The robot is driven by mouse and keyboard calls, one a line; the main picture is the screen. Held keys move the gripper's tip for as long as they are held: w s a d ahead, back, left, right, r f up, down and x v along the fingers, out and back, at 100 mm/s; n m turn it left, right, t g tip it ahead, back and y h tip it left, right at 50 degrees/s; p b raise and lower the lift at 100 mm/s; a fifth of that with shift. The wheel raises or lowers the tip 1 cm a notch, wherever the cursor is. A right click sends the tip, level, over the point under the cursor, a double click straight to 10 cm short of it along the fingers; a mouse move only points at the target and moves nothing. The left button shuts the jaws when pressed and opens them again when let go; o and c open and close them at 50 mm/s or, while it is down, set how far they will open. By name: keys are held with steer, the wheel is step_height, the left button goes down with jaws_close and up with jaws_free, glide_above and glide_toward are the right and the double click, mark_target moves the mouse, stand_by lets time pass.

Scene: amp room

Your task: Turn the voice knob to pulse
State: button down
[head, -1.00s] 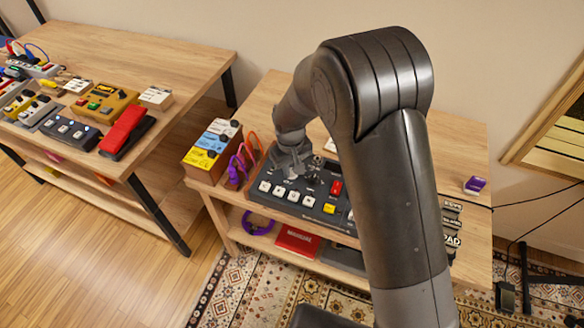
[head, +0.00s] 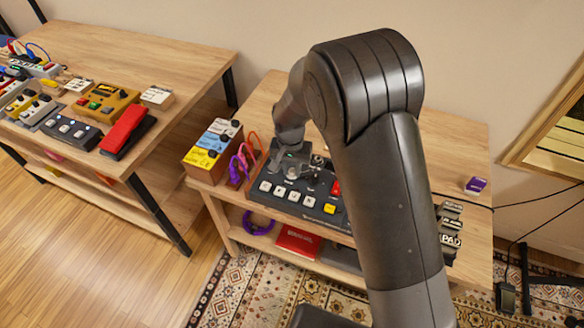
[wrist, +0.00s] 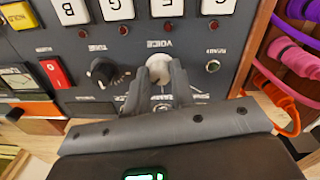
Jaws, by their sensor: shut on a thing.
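The dark grey control box (head: 262,192) stands on the wooden table, with white, red and yellow buttons along it. In the wrist view the label VOICE shows upside down on its panel (wrist: 195,48). My gripper (wrist: 158,78) is shut on the pale voice knob (wrist: 158,68) just by that label, one grey finger on each side. The fingers cover most of the knob, so its pointer and the position names around it cannot be read. In the head view my gripper (head: 290,160) is over the back left part of the box.
A black knob (wrist: 103,72) with a white mark sits beside my gripper, and a red button (wrist: 57,73) lies farther left. Purple, pink and orange cables (wrist: 285,75) run close at the right. An orange, blue and yellow pedal box (head: 212,145) stands left of the control box.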

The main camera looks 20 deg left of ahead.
mark_target(291, 171)
stand_by(0.3)
steer(key=c, duration=1.2)
jaws_free()
steer(key=shift+c, duration=0.2)
step_height(291, 171, up, 11)
steer(key=shift+a, duration=0.2)
steer(key=shift+d, duration=0.1)
